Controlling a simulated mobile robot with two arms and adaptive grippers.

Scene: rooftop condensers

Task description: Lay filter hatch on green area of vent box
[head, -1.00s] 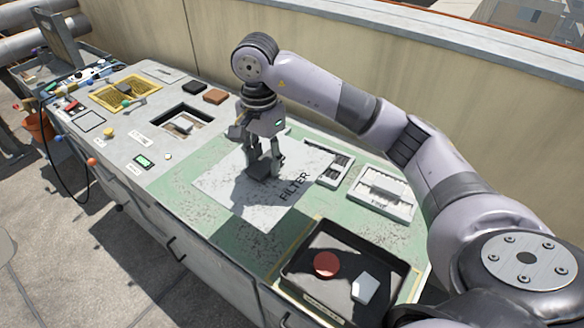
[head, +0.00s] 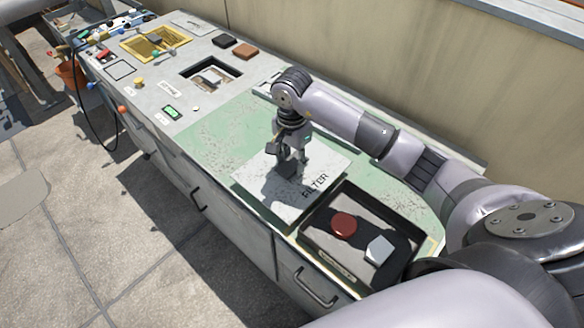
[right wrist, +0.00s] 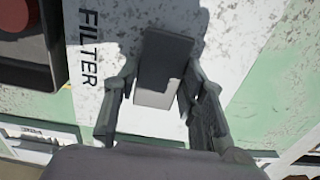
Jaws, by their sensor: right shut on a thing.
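The filter hatch (head: 262,180) is a flat white scuffed panel marked FILTER, with a dark grey block-like handle (right wrist: 163,68). My right gripper (head: 288,160) is above the panel and shut on that handle, with one finger on each side in the right wrist view (right wrist: 160,88). The panel is over the green area (head: 225,133) of the vent box (head: 240,230), close to its front edge and beside the dark tray. I cannot tell whether the panel touches the green surface. My left gripper is out of view.
The dark tray (head: 318,250) holds a red disc (head: 343,224) and a white block (head: 380,249). A square opening (head: 211,75), a yellow grate (head: 157,43) and a brown block (head: 244,51) are farther left. Green surface left of the panel is clear.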

